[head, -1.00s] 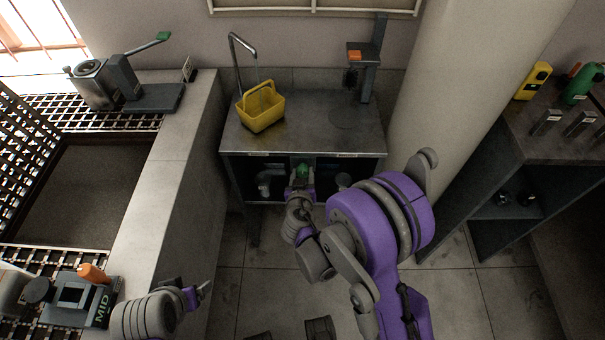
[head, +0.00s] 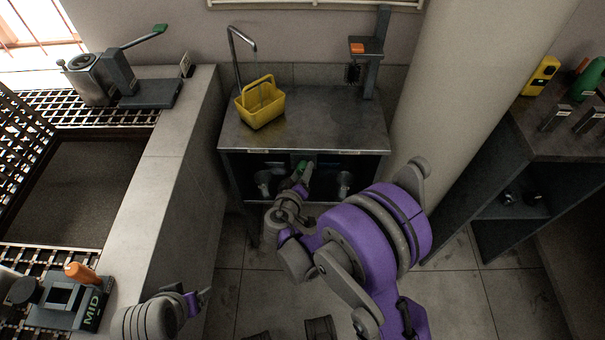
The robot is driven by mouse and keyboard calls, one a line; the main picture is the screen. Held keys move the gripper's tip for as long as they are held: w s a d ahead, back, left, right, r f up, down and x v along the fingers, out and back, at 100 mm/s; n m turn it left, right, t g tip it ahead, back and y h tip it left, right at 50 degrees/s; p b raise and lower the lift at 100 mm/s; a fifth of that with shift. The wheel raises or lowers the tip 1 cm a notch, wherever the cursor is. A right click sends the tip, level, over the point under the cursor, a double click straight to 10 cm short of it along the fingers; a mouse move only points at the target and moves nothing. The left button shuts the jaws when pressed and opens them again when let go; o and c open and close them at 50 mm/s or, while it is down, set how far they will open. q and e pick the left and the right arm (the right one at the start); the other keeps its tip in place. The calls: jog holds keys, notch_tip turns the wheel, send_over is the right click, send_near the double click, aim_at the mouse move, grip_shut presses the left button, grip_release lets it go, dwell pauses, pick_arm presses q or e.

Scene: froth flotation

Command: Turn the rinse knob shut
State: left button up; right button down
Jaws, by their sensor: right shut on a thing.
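The green rinse knob (head: 301,164) is at the front of the open space under the steel sink bench (head: 335,109). My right gripper (head: 304,174) is shut on it, with its fingers slanting up and to the right; they hide part of the knob. A curved metal tap (head: 238,41) rises at the bench's back left, above a yellow basket (head: 261,104). I cannot tell clearly whether water runs from it. My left gripper (head: 203,297) is low at the left, apart from the bench; whether it is open is unclear.
Grey pipe fittings (head: 344,181) flank the knob under the bench. A concrete wall (head: 165,178) stands at the left, a thick round column (head: 455,95) at the right. A stand with an orange block (head: 357,48) is at the bench's back right.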

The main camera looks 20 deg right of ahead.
jog(key=n+h+b, duration=0.1)
jog(key=n+b, duration=0.1)
jog(key=n, duration=0.1)
jog(key=n+h+b, duration=0.1)
jog(key=n, duration=0.1)
jog(key=shift+a+f+t+h+b, duration=0.15)
jog(key=shift+f+t+h+b, duration=0.15)
jog(key=shift+f+b, duration=0.1)
jog(key=shift+n+t+h+b, duration=0.4)
jog(key=shift+n+b, duration=0.35)
jog(key=shift+n, duration=0.35)
jog(key=shift+n+t+h+b, duration=0.35)
jog(key=shift+n+b, duration=0.4)
jog(key=shift+n, duration=0.35)
jog(key=shift+r, duration=0.1)
jog(key=shift+c, duration=1.7)
grip_release()
jog(key=v, duration=1)
jog(key=shift+s+a, duration=0.3)
